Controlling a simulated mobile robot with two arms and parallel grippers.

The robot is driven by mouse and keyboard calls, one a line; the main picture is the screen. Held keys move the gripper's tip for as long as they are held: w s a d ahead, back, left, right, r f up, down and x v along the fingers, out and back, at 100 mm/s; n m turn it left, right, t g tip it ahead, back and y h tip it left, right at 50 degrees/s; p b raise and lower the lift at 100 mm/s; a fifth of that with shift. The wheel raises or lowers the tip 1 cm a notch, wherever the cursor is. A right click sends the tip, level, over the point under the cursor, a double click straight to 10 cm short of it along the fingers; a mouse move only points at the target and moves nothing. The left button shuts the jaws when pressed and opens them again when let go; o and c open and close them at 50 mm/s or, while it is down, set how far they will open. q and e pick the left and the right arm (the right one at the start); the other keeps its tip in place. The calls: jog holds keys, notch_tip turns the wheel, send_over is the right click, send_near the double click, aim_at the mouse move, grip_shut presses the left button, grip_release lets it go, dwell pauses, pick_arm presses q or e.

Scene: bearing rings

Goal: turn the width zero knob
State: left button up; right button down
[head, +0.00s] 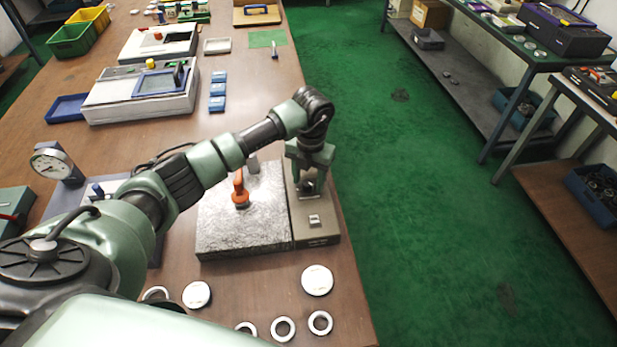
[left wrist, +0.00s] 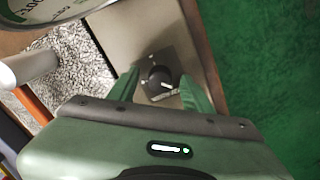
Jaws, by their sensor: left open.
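The width zero knob (left wrist: 159,79) is a small black round knob with a white pointer mark, on a dark square plate, in the left wrist view. The plate sits on the grey-beige top of a gauge stand (head: 316,234), at the right edge of the table. My left gripper (head: 308,187) points down over this stand. In the left wrist view its two green fingers (left wrist: 158,84) are open, one on each side of the knob. I cannot tell whether they touch it. In the head view the gripper mostly hides the knob. My right gripper is in neither view.
A speckled granite block (head: 225,241) with an orange-handled part (head: 240,190) stands left of the stand. A dial face (left wrist: 40,10) shows at the wrist view's top left. Loose rings (head: 283,328) and white discs (head: 317,280) lie in front. Green floor (head: 430,220) is right.

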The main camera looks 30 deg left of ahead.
pick_arm(q)
jog(key=shift+c, duration=0.3)
jog(key=shift+w, duration=0.1)
grip_shut()
jog(key=shift+f, duration=0.1)
jog(key=m+b, duration=0.4)
jog(key=shift+f, duration=0.1)
jog(key=m+b, duration=0.2)
jog(key=m, duration=0.1)
jog(key=shift+r+m+b, duration=0.2)
jog(key=shift+m+b, duration=0.65)
jog(key=shift+m, duration=0.45)
